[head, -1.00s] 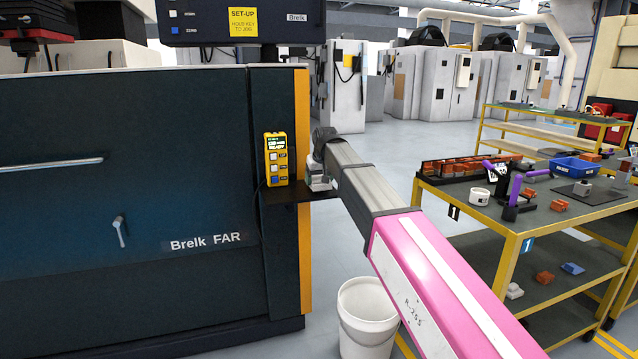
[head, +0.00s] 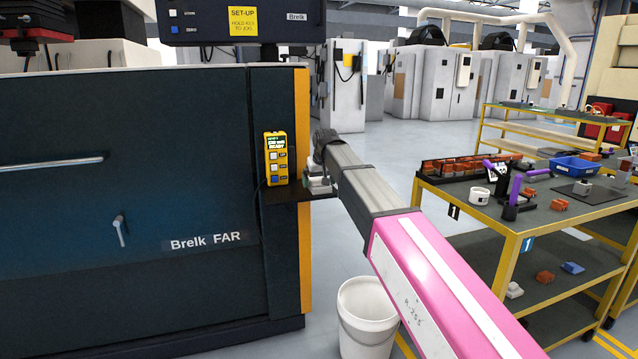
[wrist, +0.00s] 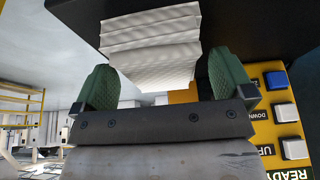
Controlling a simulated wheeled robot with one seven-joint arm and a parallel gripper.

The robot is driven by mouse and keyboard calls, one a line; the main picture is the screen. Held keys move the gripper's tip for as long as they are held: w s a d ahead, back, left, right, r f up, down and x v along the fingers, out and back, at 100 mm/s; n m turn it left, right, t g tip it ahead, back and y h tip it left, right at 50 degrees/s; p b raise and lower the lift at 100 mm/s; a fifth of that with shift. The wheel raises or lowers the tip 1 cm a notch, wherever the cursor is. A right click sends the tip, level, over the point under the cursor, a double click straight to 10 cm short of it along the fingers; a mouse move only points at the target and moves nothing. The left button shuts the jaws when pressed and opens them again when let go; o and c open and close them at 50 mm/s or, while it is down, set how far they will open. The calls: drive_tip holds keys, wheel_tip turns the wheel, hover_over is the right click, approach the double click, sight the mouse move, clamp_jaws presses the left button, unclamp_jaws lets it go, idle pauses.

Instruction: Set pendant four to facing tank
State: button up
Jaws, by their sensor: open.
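The yellow pendant (head: 276,159) stands upright on a dark shelf (head: 302,194) on the front of the Brelk FAR machine. Its small green-lit screen seems to read READY below other text too small to read. In the wrist view the pendant (wrist: 262,125) is upside down at the right, with UP and DOWN labels, white buttons and a blue one. My gripper (wrist: 158,82) is open, its green pads on either side of a white ribbed block (wrist: 150,40); contact cannot be told. In the head view my gripper (head: 317,168) is just right of the pendant, partly hidden.
A white bucket (head: 368,318) stands on the floor below my arm. A yellow-framed bench (head: 520,232) with a purple-handled fixture, a blue bin (head: 574,167) and several copper-coloured pieces stands at the right.

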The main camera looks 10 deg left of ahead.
drive_tip(key=v, duration=0.9)
drive_tip(key=shift+d+r, duration=0.15)
drive_tip(key=shift+r, duration=0.25)
drive_tip(key=shift+c, duration=0.3)
